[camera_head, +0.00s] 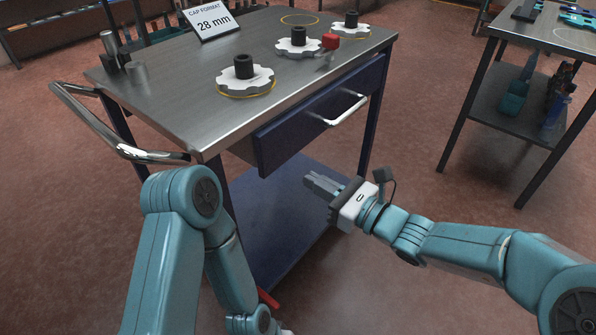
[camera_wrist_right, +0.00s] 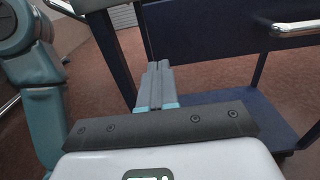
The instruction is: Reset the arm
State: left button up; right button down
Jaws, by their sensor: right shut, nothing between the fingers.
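My right gripper (camera_head: 322,185) is in front of the cart, below the height of its drawer, with its fingers together and nothing between them. Its shut fingers also show in the right wrist view (camera_wrist_right: 156,86), pointing toward the cart's dark blue lower part. My left arm comes in at the lower left of the head view and bends down. Its gripper is out of sight below the frame. The metal-topped cart (camera_head: 185,75) stands ahead, with its blue drawer (camera_head: 300,130) appearing slightly pulled out.
The drawer handle (camera_head: 340,109) and cart push bar (camera_head: 110,130) stick out. A second table (camera_head: 545,35) stands right, with open floor between.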

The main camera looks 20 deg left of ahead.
jog(key=v, duration=0.3)
jog(key=shift+d+f, duration=0.2)
jog(key=shift+d, duration=0.15)
jog(key=s+d+f+n+g+h, duration=0.3)
jog(key=s+d+f+h, duration=0.15)
jog(key=f, duration=0.65)
jog(key=s+d+f+n+g+h, duration=0.3)
jog(key=s+f, duration=0.3)
jog(key=f, duration=0.4)
jog(key=s+d+f+n+h, duration=0.6)
jog(key=s+d+f+n, duration=0.5)
jog(key=d+f+n, duration=0.3)
notch_tip(320, 180, up, 20)
jog(key=p, duration=2.2)
jog(key=shift+w+r+t, duration=0.15)
jog(key=shift+w+t, duration=0.1)
jog(key=shift+t, duration=0.15)
